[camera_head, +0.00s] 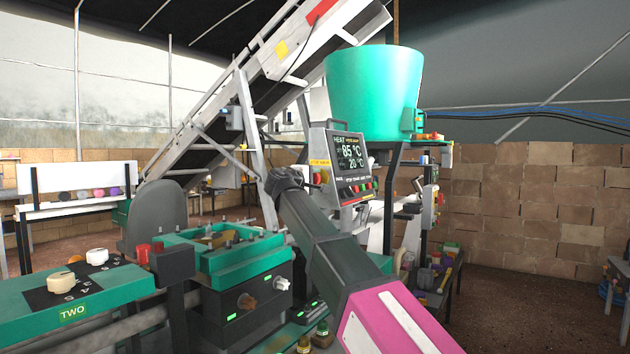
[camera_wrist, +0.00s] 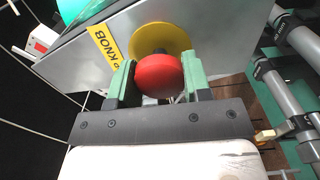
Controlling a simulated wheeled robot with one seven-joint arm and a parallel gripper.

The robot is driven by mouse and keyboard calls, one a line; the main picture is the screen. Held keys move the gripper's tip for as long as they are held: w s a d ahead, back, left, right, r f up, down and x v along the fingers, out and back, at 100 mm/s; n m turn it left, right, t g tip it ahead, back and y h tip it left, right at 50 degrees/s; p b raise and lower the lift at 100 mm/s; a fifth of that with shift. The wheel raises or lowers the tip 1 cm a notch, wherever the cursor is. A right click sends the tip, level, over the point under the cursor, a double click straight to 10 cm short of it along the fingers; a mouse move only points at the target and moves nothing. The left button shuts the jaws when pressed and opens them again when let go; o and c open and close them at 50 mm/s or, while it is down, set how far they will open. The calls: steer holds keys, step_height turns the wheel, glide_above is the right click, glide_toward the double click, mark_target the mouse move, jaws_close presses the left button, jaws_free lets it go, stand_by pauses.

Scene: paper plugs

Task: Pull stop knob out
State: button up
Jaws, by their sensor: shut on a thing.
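The stop knob (camera_wrist: 159,75) is a round red knob in front of a yellow disc (camera_wrist: 160,39) on the side of a grey control box. A yellow label with "P KNOB" in view (camera_wrist: 103,57) is beside it. My gripper (camera_wrist: 159,82) has its two green fingers on either side of the red knob, shut on it. A red knob (camera_head: 317,178) shows there, beside my arm's end, partly hidden.
A large green tub (camera_head: 374,92) stands behind the box and a conveyor (camera_head: 250,85) slopes up behind it. A green machine with a bench marked TWO (camera_head: 74,312) is at the lower left. A brick wall (camera_head: 530,200) closes the right side.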

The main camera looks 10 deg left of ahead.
steer(key=shift+s, duration=0.2)
steer(key=o, duration=1.3)
steer(key=shift+s+a, duration=0.1)
steer(key=shift+a, duration=0.05)
steer(key=v, duration=1)
steer(key=shift+s+a, duration=0.15)
steer(key=shift+s, duration=0.25)
